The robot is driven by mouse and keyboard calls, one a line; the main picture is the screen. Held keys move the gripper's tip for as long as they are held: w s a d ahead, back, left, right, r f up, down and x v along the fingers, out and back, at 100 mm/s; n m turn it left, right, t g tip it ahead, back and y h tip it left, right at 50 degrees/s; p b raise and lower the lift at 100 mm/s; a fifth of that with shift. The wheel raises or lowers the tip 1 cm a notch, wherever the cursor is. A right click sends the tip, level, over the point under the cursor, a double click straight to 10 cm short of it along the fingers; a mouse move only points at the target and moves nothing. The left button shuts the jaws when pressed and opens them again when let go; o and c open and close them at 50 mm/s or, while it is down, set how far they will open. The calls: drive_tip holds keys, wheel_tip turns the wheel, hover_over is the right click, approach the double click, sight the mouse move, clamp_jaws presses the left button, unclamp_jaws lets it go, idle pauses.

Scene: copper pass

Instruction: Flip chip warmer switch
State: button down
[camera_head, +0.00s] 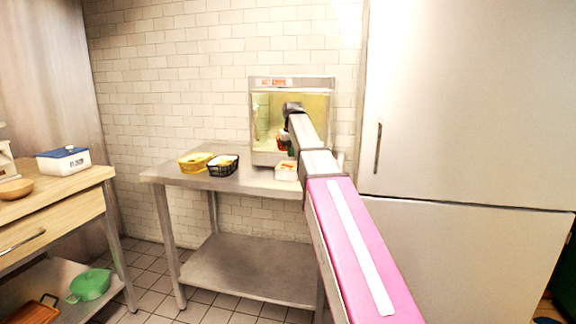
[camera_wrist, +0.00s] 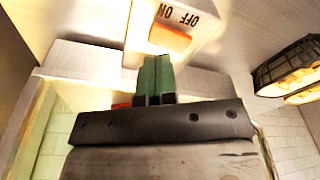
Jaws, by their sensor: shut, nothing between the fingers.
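The chip warmer (camera_head: 257,155) is a lit glass-fronted box with a "HOT CHIPS" sign, standing on the steel table against the tiled wall. Its white switch box (camera_head: 285,171) sits low at the front, partly behind my arm. In the wrist view the switch box (camera_wrist: 203,40) carries an orange rocker (camera_wrist: 170,39) with OFF and ON printed beside it, upside down in that picture. My gripper (camera_wrist: 154,60) is shut and empty, its green fingertips together just short of the rocker. I cannot tell whether they touch the box. Which way the rocker is set is unclear.
A yellow basket (camera_head: 195,162) and a black basket (camera_head: 222,166) stand on the steel table (camera_head: 172,174), left of the warmer. A tall fridge (camera_head: 460,100) is close on the right. A wooden counter (camera_head: 60,200) stands at the left.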

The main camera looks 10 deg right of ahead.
sight(291, 165)
drive_tip(key=shift+r, duration=1.9)
